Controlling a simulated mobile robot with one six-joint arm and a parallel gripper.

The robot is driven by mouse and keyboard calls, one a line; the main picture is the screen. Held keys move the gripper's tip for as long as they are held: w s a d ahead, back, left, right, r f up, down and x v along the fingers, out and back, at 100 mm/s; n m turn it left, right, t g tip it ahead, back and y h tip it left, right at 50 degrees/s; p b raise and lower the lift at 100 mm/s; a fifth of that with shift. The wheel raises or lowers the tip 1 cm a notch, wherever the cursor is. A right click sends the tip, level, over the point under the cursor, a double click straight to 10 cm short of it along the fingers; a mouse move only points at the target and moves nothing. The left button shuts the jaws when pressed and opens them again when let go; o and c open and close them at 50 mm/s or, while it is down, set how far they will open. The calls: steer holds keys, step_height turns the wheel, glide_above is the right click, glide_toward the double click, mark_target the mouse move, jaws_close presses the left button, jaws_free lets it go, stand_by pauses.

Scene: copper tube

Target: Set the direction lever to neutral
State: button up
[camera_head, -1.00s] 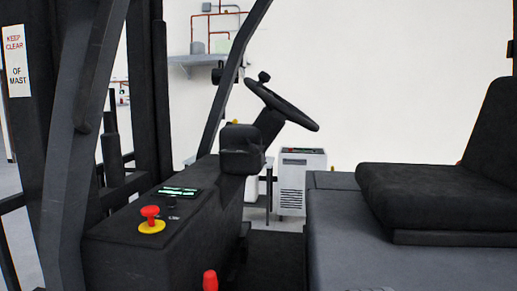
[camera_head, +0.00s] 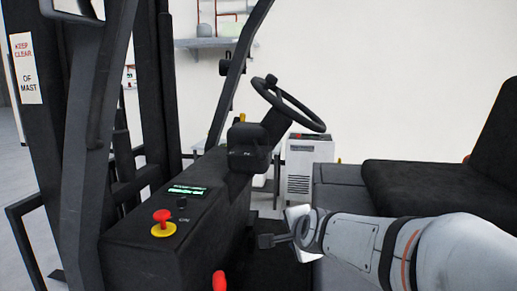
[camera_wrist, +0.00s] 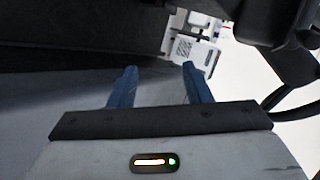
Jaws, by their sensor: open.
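I cannot clearly make out the direction lever. A thin yellow piece (camera_head: 213,126) shows left of the black steering column housing (camera_head: 248,148) in the head view; I cannot tell whether it belongs to a lever. The steering wheel (camera_head: 290,105) is above the housing. My gripper (camera_wrist: 159,72) is open and empty in the wrist view, its two blue fingers apart. In the head view my white arm reaches in from the right, its end low between console and seat, below the steering column and clear of it.
The black console (camera_head: 165,245) carries a red knob on a yellow base (camera_head: 163,222) and a small green display (camera_head: 187,191). A red-topped handle (camera_head: 219,281) stands at the bottom. The seat (camera_head: 425,185) is at right; a dark roof post (camera_head: 230,75) rises left of the wheel.

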mark_target(262, 155)
steer(key=w+a+r+m+t+p, duration=0.1)
steer(key=w+a+r+m+t, duration=0.1)
steer(key=w+r+m, duration=0.2)
steer(key=w+a+r+m+t, duration=0.2)
steer(key=w+r+m, duration=0.2)
steer(key=m, duration=0.1)
steer(key=w+a+r+m+t+p, duration=0.1)
steer(key=w+a+r+m+t, duration=0.1)
steer(key=w+r+m, duration=0.2)
steer(key=shift+a+r+t+p, duration=0.2)
steer(key=shift+r+t+p, duration=0.15)
steer(key=shift+r, duration=0.25)
steer(key=shift+w+r+m, duration=0.15)
steer(key=shift+w+m, duration=0.1)
steer(key=shift+m, duration=0.05)
steer(key=w+p, duration=0.1)
steer(key=w, duration=0.1)
steer(key=w+p, duration=0.2)
steer(key=w, duration=0.1)
steer(key=shift+w+a, duration=0.3)
steer(key=shift+a, duration=0.05)
steer(key=shift+w+a+p, duration=0.15)
steer(key=shift+w+p, duration=0.15)
steer(key=shift+w, duration=0.5)
steer(key=shift+c, duration=0.5)
jaws_close()
